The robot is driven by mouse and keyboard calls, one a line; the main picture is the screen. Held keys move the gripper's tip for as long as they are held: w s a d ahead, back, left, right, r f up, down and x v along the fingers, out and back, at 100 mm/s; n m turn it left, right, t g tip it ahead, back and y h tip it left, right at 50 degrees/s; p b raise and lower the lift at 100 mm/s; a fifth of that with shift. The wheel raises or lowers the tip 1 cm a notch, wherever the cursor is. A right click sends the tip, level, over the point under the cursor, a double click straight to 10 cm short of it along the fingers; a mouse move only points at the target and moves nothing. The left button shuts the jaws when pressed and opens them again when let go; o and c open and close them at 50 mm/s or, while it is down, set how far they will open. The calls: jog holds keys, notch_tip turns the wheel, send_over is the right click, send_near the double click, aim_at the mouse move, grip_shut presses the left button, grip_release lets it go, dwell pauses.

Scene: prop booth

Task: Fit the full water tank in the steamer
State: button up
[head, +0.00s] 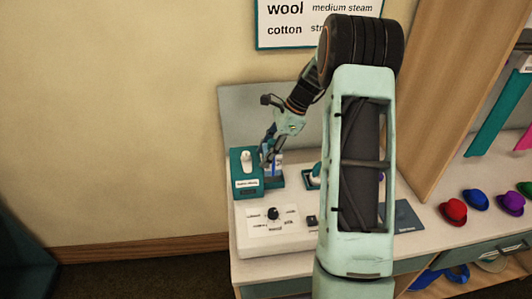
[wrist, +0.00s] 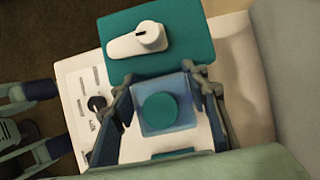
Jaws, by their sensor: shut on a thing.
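The water tank is a blue, see-through box with a round teal cap (wrist: 158,106). In the wrist view it sits between the two fingers of my gripper (wrist: 166,108), which is shut on its sides. In the head view the tank (head: 278,161) is low beside the steamer's teal block (head: 246,184), on that block's right. A white piece with a knob (wrist: 136,43) lies on top of the teal block. The tank's underside is hidden, so I cannot tell whether it is seated. My gripper (head: 267,158) partly covers it in the head view.
The white base has a dial panel (head: 273,214) in front. A teal-rimmed item (head: 313,177) stands to the right, partly behind my arm. A grey back panel (head: 265,105) rises behind. Coloured hats (head: 453,210) and a dark mat (head: 408,216) lie farther right.

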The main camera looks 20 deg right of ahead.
jog(key=shift+s+f, duration=0.25)
jog(key=shift+f, duration=0.35)
jog(key=shift+s+f, duration=0.25)
jog(key=shift+f, duration=0.35)
jog(key=shift+s+f+b, duration=0.1)
jog(key=shift+f+b, duration=0.1)
jog(key=shift+b, duration=0.2)
grip_shut()
jog(key=shift+s+f+b, duration=0.25)
jog(key=shift+f+b, duration=0.2)
jog(key=shift+f, duration=0.4)
grip_release()
jog(key=shift+w+a+f, duration=0.1)
jog(key=shift+f, duration=0.15)
jog(key=shift+o, duration=0.5)
jog(key=shift+w+f, duration=0.7)
jog(key=shift+f, duration=0.1)
jog(key=shift+s+r, duration=0.15)
jog(key=shift+r, duration=0.1)
jog(key=shift+r, duration=0.2)
